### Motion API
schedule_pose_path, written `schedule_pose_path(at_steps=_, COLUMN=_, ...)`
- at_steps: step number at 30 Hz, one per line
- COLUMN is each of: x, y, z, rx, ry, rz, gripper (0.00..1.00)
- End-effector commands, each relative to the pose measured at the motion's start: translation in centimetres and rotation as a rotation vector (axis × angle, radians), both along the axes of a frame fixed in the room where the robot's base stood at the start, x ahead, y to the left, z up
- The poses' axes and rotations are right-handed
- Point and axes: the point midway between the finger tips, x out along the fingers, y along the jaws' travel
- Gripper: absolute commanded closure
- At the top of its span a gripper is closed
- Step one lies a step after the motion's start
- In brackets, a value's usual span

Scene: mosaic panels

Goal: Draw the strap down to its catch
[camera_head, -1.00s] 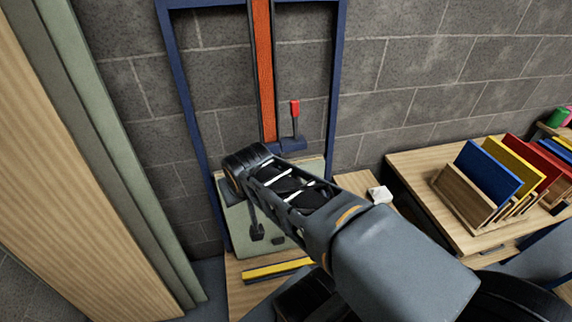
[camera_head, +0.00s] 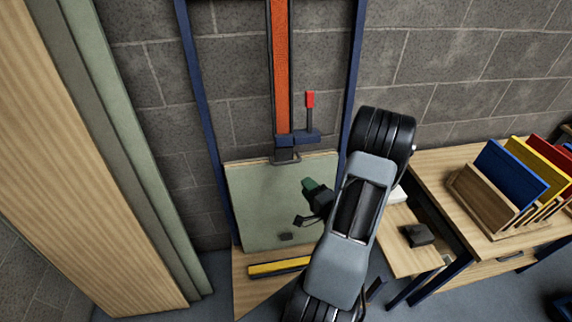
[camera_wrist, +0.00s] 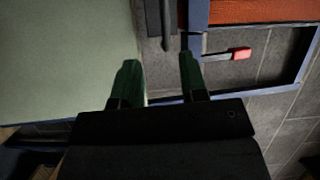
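An orange-red strap (camera_head: 281,70) hangs down the blue frame (camera_head: 196,85) and ends at a blue block (camera_head: 298,138) with a red-tipped lever. A dark metal loop (camera_head: 285,155) sits below the block, at the top edge of a pale green panel (camera_head: 262,205). A small dark piece, perhaps the catch (camera_head: 286,236), is low on the panel. My gripper (camera_head: 305,201) is in front of the panel. In the wrist view my gripper (camera_wrist: 160,72) is open and empty, its green fingers apart. The dark loop (camera_wrist: 168,28) and block (camera_wrist: 198,35) are ahead of them; contact is not visible.
A yellow bar (camera_head: 279,267) lies on the wooden ledge below the panel. Tall boards (camera_head: 100,150) lean at the left. At the right, a wooden table (camera_head: 465,220) holds a rack of coloured panels (camera_head: 512,175). A small black object (camera_head: 417,235) lies on a wooden surface.

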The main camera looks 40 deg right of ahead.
Motion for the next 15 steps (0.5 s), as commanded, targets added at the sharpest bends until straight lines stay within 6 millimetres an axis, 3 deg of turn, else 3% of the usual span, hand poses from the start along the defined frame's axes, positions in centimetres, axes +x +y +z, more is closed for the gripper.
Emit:
schedule_pose_path(at_steps=5, x=-0.5, y=-0.1, z=-0.3, rx=0.062, ry=-0.053, rz=0.001, gripper=0.61)
schedule_pose_path(at_steps=15, x=1.3, y=-0.2, z=-0.8, rx=0.058, ry=-0.056, rz=0.005, gripper=0.61)
